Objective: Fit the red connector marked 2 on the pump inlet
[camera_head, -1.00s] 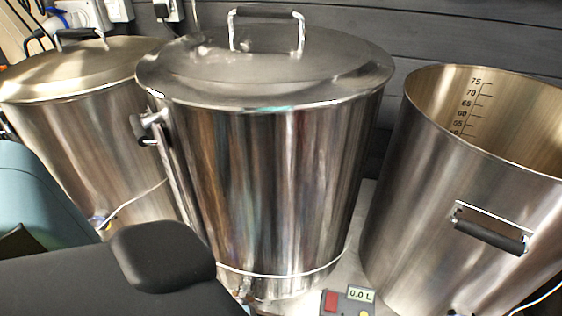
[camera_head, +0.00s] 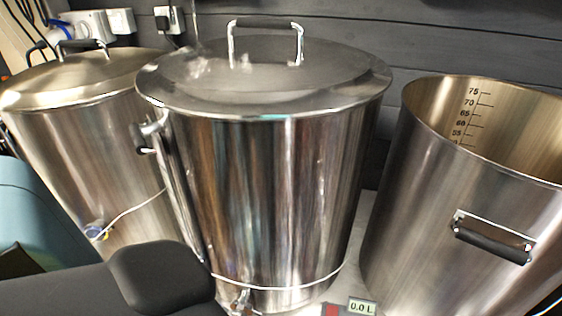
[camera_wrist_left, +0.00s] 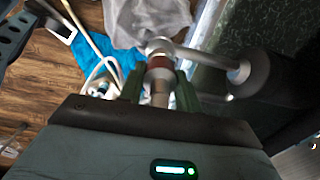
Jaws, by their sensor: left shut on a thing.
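In the left wrist view my left gripper (camera_wrist_left: 159,95) has its green fingers shut on a connector (camera_wrist_left: 161,64) with a dark red band and a pale metal stem. No number can be read on it. A pale metal pipe with a rounded end (camera_wrist_left: 205,62) lies just past the connector and runs right to a round knob-like end. The connector's far end meets or overlaps this metal in the picture; I cannot tell whether they are joined. I cannot make out the pump inlet for sure. Neither gripper shows in the head view.
A lidded steel kettle (camera_head: 265,190) stands in the middle, another lidded vessel (camera_head: 95,160) at left and an open steel pot (camera_head: 450,210) at right. A blue cloth (camera_wrist_left: 125,58) lies beyond my left gripper.

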